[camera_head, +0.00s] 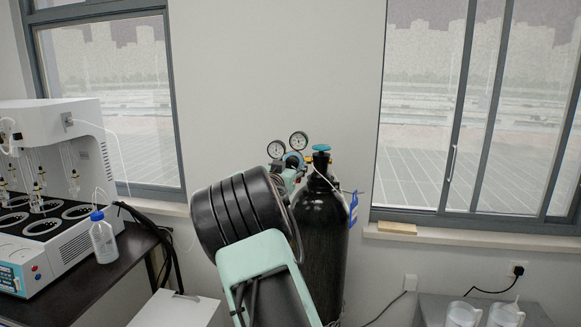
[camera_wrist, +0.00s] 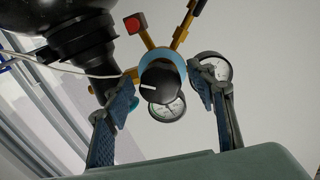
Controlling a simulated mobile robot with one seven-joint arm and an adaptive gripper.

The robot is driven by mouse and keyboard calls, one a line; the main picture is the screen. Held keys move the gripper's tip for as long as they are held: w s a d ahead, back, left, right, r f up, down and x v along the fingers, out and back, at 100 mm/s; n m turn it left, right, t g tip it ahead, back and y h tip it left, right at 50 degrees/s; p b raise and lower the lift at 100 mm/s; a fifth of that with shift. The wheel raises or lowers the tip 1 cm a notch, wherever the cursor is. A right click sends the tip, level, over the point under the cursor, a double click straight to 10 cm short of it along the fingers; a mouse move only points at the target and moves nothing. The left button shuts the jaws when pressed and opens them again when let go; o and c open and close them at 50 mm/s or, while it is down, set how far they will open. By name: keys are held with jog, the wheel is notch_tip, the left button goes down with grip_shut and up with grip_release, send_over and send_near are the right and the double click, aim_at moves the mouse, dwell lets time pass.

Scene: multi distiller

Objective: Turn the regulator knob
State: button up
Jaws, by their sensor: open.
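The regulator knob (camera_wrist: 158,84) is black with a white line on its face, in front of a blue ring on the regulator body. My gripper (camera_wrist: 161,78) is open, with one blue-padded finger on each side of the knob. Gaps show between the knob and both fingers, so neither appears to touch it. One pressure gauge (camera_wrist: 168,108) is partly behind the knob, and another gauge (camera_wrist: 216,67) is partly behind the right finger. In the head view the regulator (camera_head: 292,159) sits beside the black gas cylinder's top, and my arm hides most of the gripper.
The black gas cylinder (camera_head: 322,250) stands by the wall with a blue valve wheel (camera_head: 321,148) and a blue tag (camera_head: 353,208). White jugs (camera_head: 505,315) stand at lower right.

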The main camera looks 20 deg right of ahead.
jog(key=shift+s, duration=0.1)
jog(key=v, duration=1.2)
